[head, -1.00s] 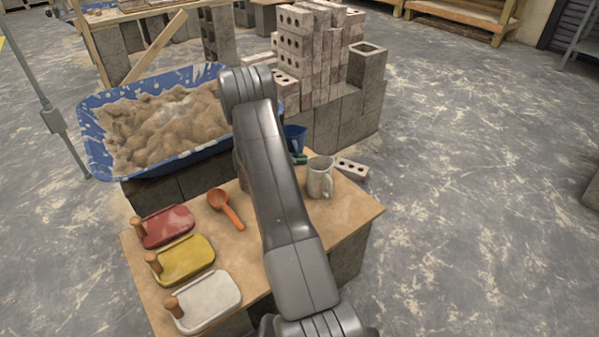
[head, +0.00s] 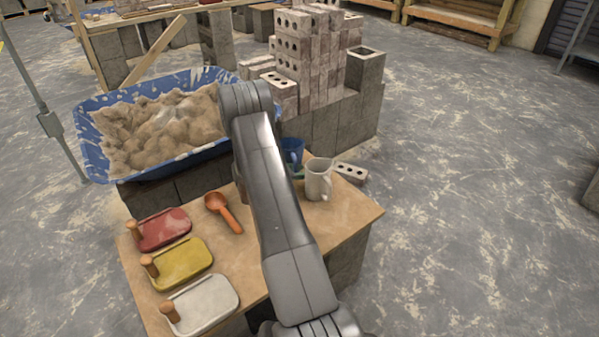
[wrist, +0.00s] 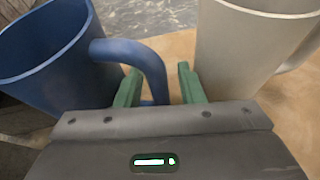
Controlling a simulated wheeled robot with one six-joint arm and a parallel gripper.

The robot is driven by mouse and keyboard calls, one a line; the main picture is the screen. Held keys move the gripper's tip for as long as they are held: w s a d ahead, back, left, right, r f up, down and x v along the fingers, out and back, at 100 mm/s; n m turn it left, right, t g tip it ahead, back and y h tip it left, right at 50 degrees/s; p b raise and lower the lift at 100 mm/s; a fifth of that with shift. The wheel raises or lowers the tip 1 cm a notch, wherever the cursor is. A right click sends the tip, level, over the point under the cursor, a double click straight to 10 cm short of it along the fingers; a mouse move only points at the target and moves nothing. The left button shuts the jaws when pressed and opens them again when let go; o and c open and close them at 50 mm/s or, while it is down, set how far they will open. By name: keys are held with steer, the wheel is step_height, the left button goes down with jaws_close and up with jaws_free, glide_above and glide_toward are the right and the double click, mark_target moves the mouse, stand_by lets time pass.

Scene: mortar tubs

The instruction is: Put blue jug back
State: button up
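The blue jug (head: 292,148) is at the back edge of the wooden board, partly hidden by my arm in the head view. In the wrist view the blue jug (wrist: 45,55) is at the left, with its handle reaching between my fingers. My gripper (wrist: 160,85) has green fingers that stand apart, with a gap between the handle and the right finger. In the head view only a bit of green shows below the jug. Whether the jug's base touches the board is hidden. A pale grey jug (head: 317,180) stands close by on the right; it also shows in the wrist view (wrist: 235,50).
A blue tub (head: 95,150) of mortar stands behind. Stacked bricks (head: 310,60) rise at the back. Bare board lies right of the scoop.

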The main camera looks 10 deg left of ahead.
steer(key=shift+r, duration=0.1)
steer(key=shift+a+r+p, duration=0.15)
steer(key=shift+r+p, duration=0.05)
steer(key=shift+p, duration=0.1)
steer(key=p+v, duration=0.2)
steer(key=v, duration=0.9)
steer(key=shift+s+a+p, duration=0.2)
steer(key=shift+s+p, duration=0.05)
steer(key=shift+p, duration=0.1)
